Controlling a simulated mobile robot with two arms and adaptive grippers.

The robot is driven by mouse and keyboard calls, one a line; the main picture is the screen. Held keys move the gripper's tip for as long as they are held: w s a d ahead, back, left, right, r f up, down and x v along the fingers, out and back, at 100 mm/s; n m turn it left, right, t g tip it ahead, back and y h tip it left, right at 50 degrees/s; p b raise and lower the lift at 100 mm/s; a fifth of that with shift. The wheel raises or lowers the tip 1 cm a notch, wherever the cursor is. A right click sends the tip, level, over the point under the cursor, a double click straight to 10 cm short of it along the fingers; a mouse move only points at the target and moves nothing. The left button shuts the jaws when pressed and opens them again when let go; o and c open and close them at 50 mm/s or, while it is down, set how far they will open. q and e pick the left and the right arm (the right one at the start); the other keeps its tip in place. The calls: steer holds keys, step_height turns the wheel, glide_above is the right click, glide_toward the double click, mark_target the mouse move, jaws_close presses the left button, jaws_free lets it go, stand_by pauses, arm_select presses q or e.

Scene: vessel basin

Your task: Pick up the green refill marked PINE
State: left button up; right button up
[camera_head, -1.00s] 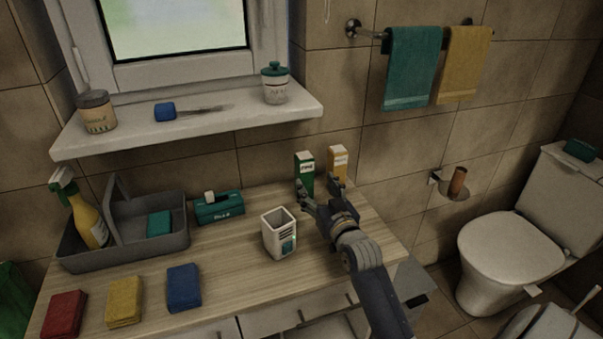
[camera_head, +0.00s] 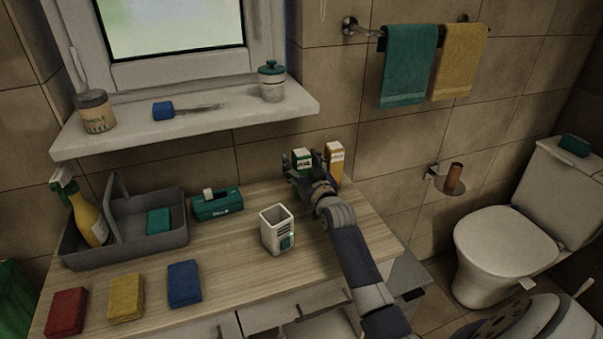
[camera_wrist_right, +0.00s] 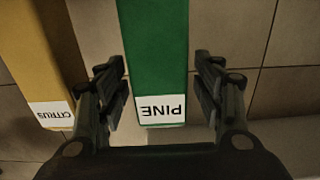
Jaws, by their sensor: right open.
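The green refill (camera_head: 302,155) is a tall box at the back of the wooden counter, near the tiled wall. In the right wrist view the green box (camera_wrist_right: 155,60) shows a white label reading PINE, upside down. My right gripper (camera_head: 301,165) is at the green refill. In the wrist view its two fingers (camera_wrist_right: 160,95) are open, one on each side of the box, with gaps showing on both sides. The lower part of the box is mostly hidden by the gripper in the head view. My left gripper is not in view.
A yellow CITRUS refill (camera_head: 335,158) stands close to the right of the green one. A white container (camera_head: 277,232) stands in front on the counter. A teal box (camera_head: 217,206) and a grey caddy (camera_head: 155,250) are to the left.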

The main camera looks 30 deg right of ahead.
steer(key=c, duration=1.2)
steer(key=shift+r, duration=0.15)
